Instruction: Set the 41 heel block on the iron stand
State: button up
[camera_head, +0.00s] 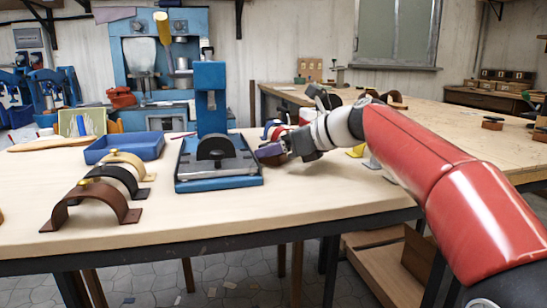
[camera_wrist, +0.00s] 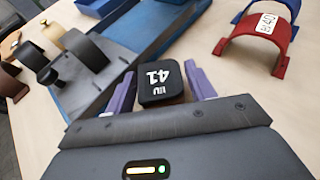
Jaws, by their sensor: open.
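The heel block (camera_wrist: 160,82) has a black top marked 41 in white and a brown lower part. In the wrist view it sits between the two purple fingers of my gripper (camera_wrist: 162,90), which are open, with a finger on each side. In the head view my gripper (camera_head: 270,150) is low over the table, just right of a blue stand (camera_head: 210,95) with a grey metal base and a dark half-round piece. I take this to be the iron stand. Its blue-edged base (camera_wrist: 150,28) also shows at upper left in the wrist view. The block's underside is hidden.
Brown, black and tan arched pieces (camera_head: 92,203) stand left of the blue stand, near a blue tray (camera_head: 125,147). A red arch (camera_wrist: 255,45) with a white label stands right of my gripper in the wrist view. The table's front (camera_head: 180,225) is clear.

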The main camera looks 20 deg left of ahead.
jog(key=c, duration=0.8)
jog(key=shift+r, duration=0.1)
